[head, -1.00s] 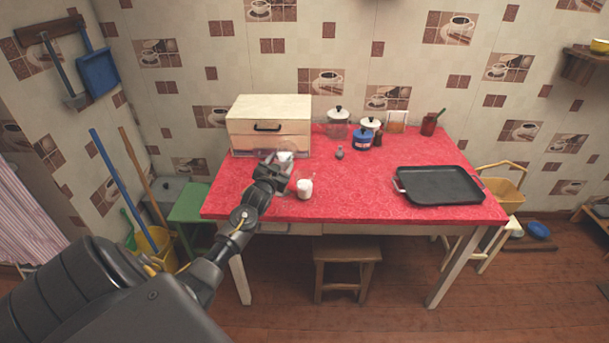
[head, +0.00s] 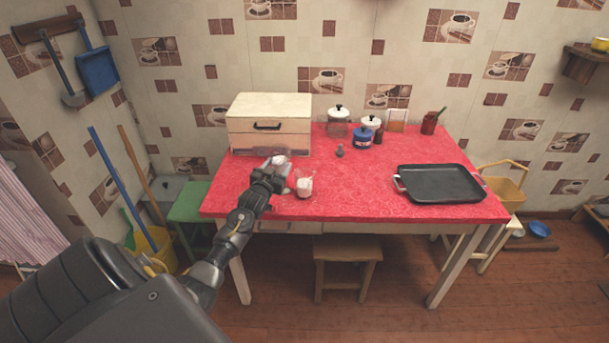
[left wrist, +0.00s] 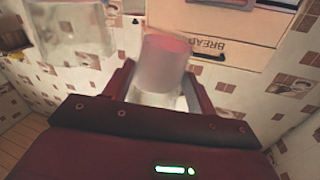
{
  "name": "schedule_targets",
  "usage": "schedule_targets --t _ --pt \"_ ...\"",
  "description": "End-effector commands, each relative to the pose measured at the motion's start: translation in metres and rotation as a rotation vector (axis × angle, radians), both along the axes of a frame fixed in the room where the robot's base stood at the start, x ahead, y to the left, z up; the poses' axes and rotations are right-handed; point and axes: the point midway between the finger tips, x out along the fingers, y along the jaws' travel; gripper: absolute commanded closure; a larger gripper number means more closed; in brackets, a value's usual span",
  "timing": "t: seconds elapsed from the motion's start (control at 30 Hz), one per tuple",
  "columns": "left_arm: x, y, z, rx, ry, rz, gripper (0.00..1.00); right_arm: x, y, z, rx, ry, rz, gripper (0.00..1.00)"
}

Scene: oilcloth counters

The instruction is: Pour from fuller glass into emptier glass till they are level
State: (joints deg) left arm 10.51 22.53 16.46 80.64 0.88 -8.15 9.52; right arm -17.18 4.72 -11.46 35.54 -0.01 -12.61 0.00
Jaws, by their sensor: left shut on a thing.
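My left gripper (head: 272,172) is shut on a glass (head: 279,161) with whitish contents, held over the left part of the red table. The held glass (left wrist: 162,65) also shows between the fingers in the left wrist view. It looks tilted in the head view, and its level is hard to read. A second glass (head: 304,185) stands on the table just right of the gripper, with pale pinkish-white contents. It shows blurred at the top left of the left wrist view (left wrist: 72,32). I cannot tell which glass is fuller. My right gripper is out of view.
A bread box (head: 268,125) stands close behind the held glass. Jars (head: 338,122), a blue pot (head: 362,138) and a small grey item (head: 340,152) are at the back. A black tray (head: 440,184) lies on the right. The table's middle front (head: 350,195) is clear.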

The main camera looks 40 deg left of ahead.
Motion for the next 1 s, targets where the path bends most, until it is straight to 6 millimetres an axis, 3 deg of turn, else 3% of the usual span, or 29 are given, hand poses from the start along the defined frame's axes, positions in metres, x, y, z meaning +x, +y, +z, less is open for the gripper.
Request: schedule_targets --t 0.27,1.0 --pt "-0.0026 0.0080 -0.0013 -0.130 -0.057 0.000 0.79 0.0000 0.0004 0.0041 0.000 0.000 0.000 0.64" --pt "-0.0029 0.0083 -0.0020 -0.135 -0.059 0.000 0.79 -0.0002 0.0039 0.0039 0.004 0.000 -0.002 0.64"
